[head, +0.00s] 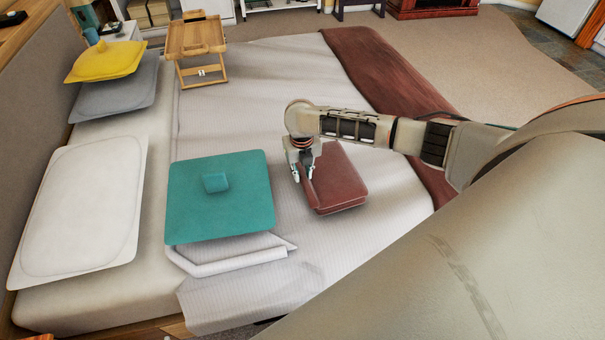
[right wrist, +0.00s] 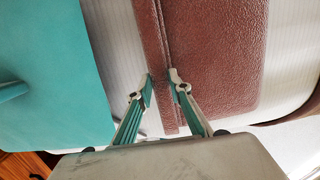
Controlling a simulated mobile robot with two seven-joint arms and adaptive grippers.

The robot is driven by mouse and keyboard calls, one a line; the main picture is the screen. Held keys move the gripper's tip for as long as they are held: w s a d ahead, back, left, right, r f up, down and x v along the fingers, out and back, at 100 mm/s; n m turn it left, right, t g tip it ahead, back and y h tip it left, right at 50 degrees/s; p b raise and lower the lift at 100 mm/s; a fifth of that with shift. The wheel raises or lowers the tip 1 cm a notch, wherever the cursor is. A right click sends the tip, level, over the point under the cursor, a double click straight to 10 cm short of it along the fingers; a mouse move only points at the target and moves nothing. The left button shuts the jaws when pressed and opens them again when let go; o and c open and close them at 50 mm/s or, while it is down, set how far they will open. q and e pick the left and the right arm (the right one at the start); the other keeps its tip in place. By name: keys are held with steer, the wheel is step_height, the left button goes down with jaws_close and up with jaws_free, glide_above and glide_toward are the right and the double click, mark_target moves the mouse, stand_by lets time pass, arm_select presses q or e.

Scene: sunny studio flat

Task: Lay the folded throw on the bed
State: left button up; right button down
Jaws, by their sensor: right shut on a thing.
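The folded throw (head: 340,182) is a thick reddish-brown rectangle over the middle of the bed (head: 270,80), right of a teal cushion. I cannot tell whether it rests fully on the pale bedspread or is slightly above it. My right gripper (head: 304,178) points down at its left edge and is shut on it. In the right wrist view the fingertips (right wrist: 162,82) pinch a narrow brown strip along the edge of the throw (right wrist: 215,55). My left gripper is not in view.
A teal square cushion (head: 245,210) lies close left of the throw; it also fills the left of the wrist view (right wrist: 50,80). A wooden tray table (head: 197,40), a yellow cushion (head: 105,62) and a white pillow (head: 82,200) are on the bed. A dark red runner (head: 370,62) crosses its foot.

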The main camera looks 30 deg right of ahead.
steer(key=shift+r, duration=0.15)
steer(key=c, duration=2.2)
jaws_free()
steer(key=shift+f, duration=0.25)
steer(key=shift+c, duration=0.2)
steer(key=o, duration=0.4)
steer(key=shift+r, duration=0.15)
